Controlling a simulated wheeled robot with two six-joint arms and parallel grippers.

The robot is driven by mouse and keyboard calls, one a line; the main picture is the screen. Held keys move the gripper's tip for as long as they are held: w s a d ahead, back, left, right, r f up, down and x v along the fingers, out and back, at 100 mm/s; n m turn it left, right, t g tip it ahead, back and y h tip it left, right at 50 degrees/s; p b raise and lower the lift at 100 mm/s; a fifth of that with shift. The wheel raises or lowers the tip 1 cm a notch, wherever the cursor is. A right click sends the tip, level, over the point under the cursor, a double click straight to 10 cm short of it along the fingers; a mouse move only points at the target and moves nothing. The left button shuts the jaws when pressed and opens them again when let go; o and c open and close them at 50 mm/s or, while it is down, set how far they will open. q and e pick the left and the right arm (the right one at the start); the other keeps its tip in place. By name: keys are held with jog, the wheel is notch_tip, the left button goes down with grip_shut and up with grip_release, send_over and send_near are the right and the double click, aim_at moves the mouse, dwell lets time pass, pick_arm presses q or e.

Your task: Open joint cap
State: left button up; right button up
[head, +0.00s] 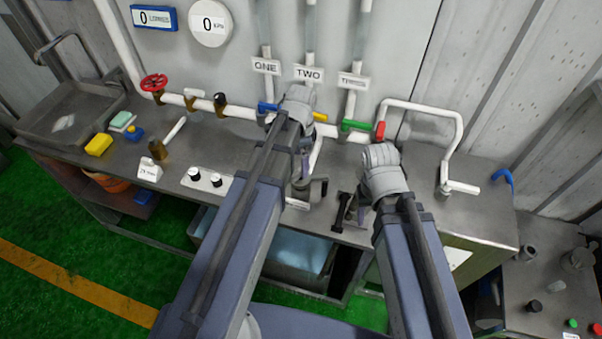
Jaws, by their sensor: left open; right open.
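I cannot tell for sure which part is the joint cap. A small grey cylindrical fitting (318,189) stands on the bench just below my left gripper, partly hidden by my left arm. My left gripper (298,98) is over the back of the bench, in front of the white pipe near the blue and yellow valve handles, and looks empty. My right gripper (379,155) is further right, below the green valve handle (356,126), and looks empty. Both are open, though their fingers are hard to make out. A black fitting (341,211) stands left of my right gripper.
The metal bench (240,160) carries a sink (70,115), a yellow sponge (99,144) and black knobs (204,176). A red wheel valve (153,83) sits on the pipe along the wall. A bent white pipe (430,108) rises at the right. A lower table (560,290) holds small fittings.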

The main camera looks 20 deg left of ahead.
pick_arm(q)
jog(key=shift+f, duration=0.1)
notch_tip(320, 180, down, 8)
jog(key=b, duration=0.8)
jog(key=shift+r, duration=0.2)
jog(key=shift+c, duration=0.4)
grip_shut()
